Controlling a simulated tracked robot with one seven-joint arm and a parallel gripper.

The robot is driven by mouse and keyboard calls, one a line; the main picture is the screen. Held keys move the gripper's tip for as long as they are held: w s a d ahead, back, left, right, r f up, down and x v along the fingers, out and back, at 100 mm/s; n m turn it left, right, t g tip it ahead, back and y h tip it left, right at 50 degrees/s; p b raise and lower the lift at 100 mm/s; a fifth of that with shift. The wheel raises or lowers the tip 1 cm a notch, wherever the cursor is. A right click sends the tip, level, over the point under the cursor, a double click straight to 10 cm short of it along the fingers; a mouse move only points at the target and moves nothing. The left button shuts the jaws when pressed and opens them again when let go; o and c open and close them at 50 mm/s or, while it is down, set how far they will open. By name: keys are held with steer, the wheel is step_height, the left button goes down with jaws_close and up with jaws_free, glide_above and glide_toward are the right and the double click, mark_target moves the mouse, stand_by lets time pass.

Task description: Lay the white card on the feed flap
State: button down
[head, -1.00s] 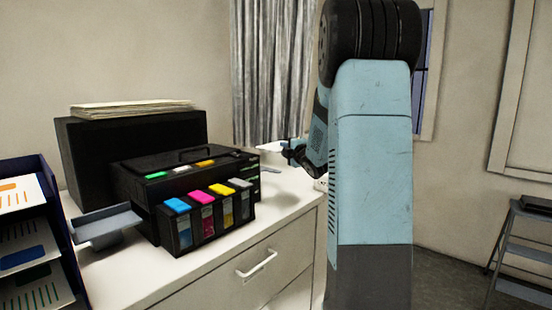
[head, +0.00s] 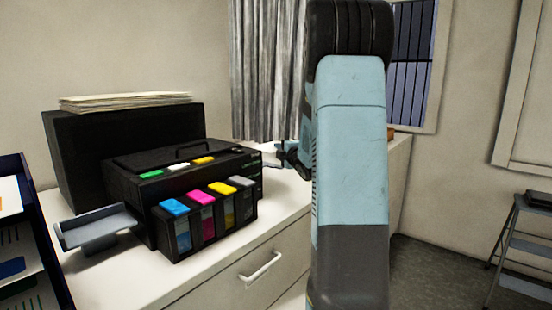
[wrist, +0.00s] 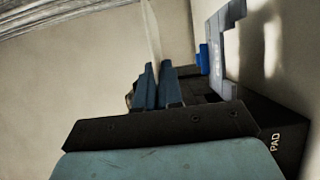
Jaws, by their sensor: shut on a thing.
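My gripper (wrist: 160,85) has its two blue fingers close together. A thin pale strip (wrist: 152,30) rises from between them, which looks like the white card seen edge-on. In the head view my gripper (head: 285,150) is partly hidden by my arm, right of the black printer (head: 215,160) and above the cabinet top. A pale sliver (head: 270,159) beside it may be the card. A grey flap (head: 95,226) sticks out at the printer's left end, apart from my gripper. A grey plate in the wrist view (wrist: 228,40) may be this flap; I cannot tell.
Colored ink tanks (head: 205,215) stand at the printer's front. A black box (head: 80,150) with a paper stack (head: 125,101) stands behind. A dark shelf rack (head: 30,240) is at the left edge. A step ladder (head: 515,250) stands at the right.

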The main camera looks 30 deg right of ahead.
steer(key=shift+w+a+f, duration=0.3)
steer(key=shift+w+f, duration=0.6)
steer(key=shift+f, duration=0.7)
steer(key=shift+w+a+f, duration=0.3)
steer(key=shift+w+f, duration=0.65)
steer(key=shift+f, duration=0.65)
steer(key=shift+w+a+f, duration=0.3)
steer(key=shift+w+f, duration=0.6)
steer(key=shift+f, duration=0.7)
steer(key=c, duration=1.2)
jaws_free()
steer(key=shift+s, duration=0.1)
